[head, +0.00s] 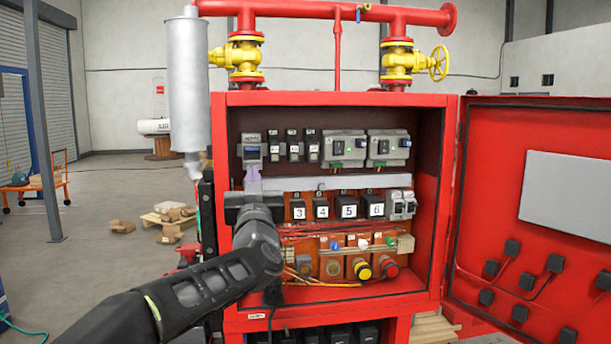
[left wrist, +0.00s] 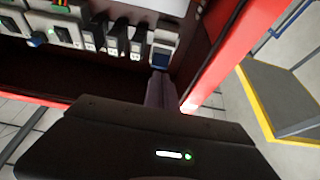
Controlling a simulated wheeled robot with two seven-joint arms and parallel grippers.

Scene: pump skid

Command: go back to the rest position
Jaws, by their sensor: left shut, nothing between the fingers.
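My left arm reaches in from the lower left of the head view. My left gripper (head: 253,184) is at the left side of the open red cabinet (head: 221,124), just below the leftmost grey breaker (head: 251,148) in the top row. Its fingers are shut and empty. In the left wrist view the dark gripper body fills the bottom, and the narrow fingers (left wrist: 159,88) point up toward the breaker (left wrist: 163,50). I cannot tell whether the fingertips touch it. The gripper hides the left end of the second row. My right gripper is not in view.
The cabinet door (head: 540,140) stands open on the right. Numbered black modules (head: 348,207) and lamps and buttons (head: 361,268) fill the lower rows. Red pipes with yellow valves (head: 245,55) run above, beside a grey cylinder (head: 187,80). Open floor (head: 100,265) lies left.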

